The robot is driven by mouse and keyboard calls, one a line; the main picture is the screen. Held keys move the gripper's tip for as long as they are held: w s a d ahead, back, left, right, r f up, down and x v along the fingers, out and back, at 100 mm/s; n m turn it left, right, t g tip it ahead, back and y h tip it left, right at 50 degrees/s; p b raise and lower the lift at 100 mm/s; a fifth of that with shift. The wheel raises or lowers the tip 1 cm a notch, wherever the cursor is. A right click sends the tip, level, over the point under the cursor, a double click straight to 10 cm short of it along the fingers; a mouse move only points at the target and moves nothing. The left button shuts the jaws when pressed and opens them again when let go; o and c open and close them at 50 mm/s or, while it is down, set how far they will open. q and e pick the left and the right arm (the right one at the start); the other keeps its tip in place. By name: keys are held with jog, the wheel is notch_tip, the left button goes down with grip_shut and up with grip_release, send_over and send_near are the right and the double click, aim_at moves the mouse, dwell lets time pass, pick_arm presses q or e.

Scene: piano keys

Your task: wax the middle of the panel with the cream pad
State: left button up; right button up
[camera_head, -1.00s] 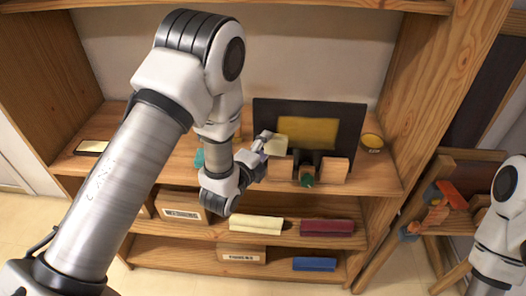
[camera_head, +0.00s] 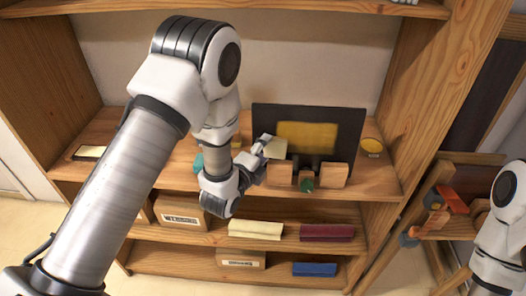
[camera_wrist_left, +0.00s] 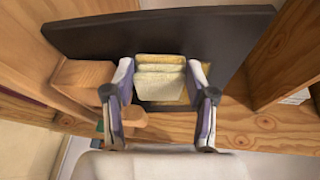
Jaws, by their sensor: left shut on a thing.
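A dark upright panel (camera_head: 350,122) stands on the upper shelf, with a yellow patch (camera_head: 307,135) in its middle. My left gripper (camera_head: 265,146) is shut on the cream pad (camera_head: 277,149), in front of the panel at the patch's lower left. In the left wrist view the pad (camera_wrist_left: 160,85) sits between the two fingers, with the panel (camera_wrist_left: 215,30) behind it and a little yellow showing around it. I cannot tell whether the pad touches the panel. My right gripper is out of view; only part of that arm shows at the right edge.
Wooden blocks (camera_head: 333,176) and a green object (camera_head: 306,183) stand at the panel's foot. Cream (camera_head: 255,229), dark red (camera_head: 327,233) and blue (camera_head: 314,269) pieces lie on lower shelves. A shelf upright (camera_head: 420,110) rises at right.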

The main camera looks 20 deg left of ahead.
pick_arm(q)
jog(key=shift+w+a+f, duration=0.1)
jog(key=shift+w+a, duration=0.05)
jog(key=shift+w, duration=0.4)
